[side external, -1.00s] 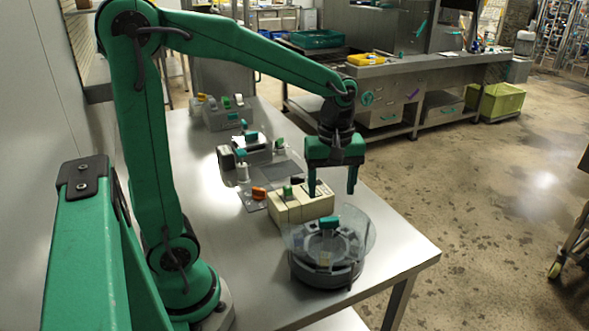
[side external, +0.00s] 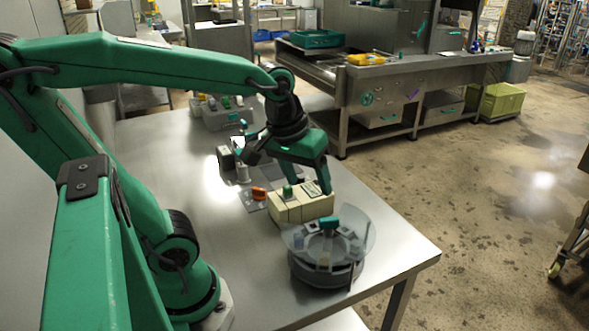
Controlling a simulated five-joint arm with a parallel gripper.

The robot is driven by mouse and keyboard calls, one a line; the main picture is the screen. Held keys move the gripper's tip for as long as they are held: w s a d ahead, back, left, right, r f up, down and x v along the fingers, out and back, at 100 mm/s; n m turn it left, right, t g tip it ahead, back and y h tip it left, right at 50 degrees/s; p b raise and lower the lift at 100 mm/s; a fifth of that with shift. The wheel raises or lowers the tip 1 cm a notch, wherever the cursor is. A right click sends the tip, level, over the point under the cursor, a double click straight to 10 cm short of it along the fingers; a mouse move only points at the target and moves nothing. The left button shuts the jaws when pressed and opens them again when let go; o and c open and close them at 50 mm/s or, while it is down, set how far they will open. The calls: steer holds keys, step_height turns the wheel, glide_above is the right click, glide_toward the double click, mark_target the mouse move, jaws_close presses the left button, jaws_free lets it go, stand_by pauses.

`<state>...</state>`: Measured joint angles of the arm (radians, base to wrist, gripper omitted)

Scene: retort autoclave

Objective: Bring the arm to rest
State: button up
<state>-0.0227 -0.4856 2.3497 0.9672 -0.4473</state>
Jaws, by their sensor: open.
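My gripper (side external: 306,190) shows in the side external view, above the steel table and tilted, its fingers pointing down and to the right. It is open and nothing shows between its fingers. The fingers overlap the cream block-shaped device (side external: 290,209) in the picture; I cannot tell whether they touch it. My green arm comes in from the left, its upper link stretched nearly level over the table.
A round device with a clear disc (side external: 353,224) stands near the front corner of the steel table (side external: 250,262). The table's front left is bare. A steel bench (side external: 395,75) stands behind.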

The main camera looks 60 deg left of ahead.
steer(key=shift+s+d+r+m+t, duration=0.1)
steer(key=shift+s+m+t, duration=0.25)
steer(key=shift+s+m, duration=0.45)
steer(key=shift+s+d+r+m+t, duration=0.15)
steer(key=shift+s+m+t, duration=0.25)
steer(key=shift+m, duration=0.6)
steer(key=shift+s+d+r+m+t, duration=0.1)
steer(key=shift+s+m+t, duration=0.15)
steer(key=shift+s+m, duration=0.55)
